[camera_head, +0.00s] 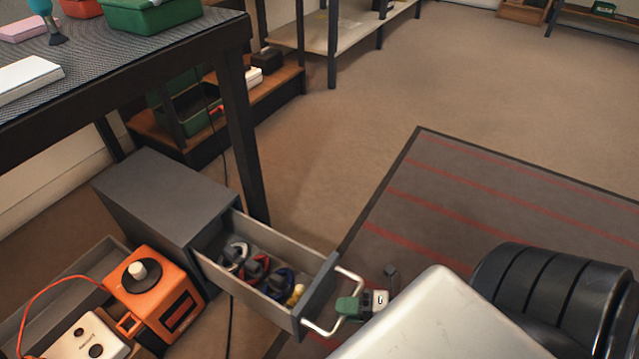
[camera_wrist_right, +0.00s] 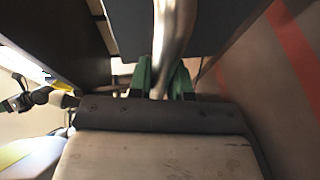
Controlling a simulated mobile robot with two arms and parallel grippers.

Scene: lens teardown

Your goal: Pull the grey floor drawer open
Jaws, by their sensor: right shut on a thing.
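The grey floor drawer (camera_head: 255,306) stands pulled out of its grey cabinet (camera_head: 165,205) on the floor beside the table. Several small items with red, blue, white and yellow parts lie inside it. A pale metal bar handle (camera_head: 350,276) is on its front. My right gripper (camera_head: 349,305), with green fingers, is at the handle and shut on it. In the right wrist view the handle (camera_wrist_right: 172,40) runs between the green fingers (camera_wrist_right: 161,82). My left gripper is not in view.
An orange box-shaped device (camera_head: 150,290) with a knob and cord sits left of the drawer, near a grey tray (camera_head: 85,262). A dark table leg (camera_head: 243,150) stands just behind. A dark mat with red stripes (camera_head: 500,205) covers open floor to the right.

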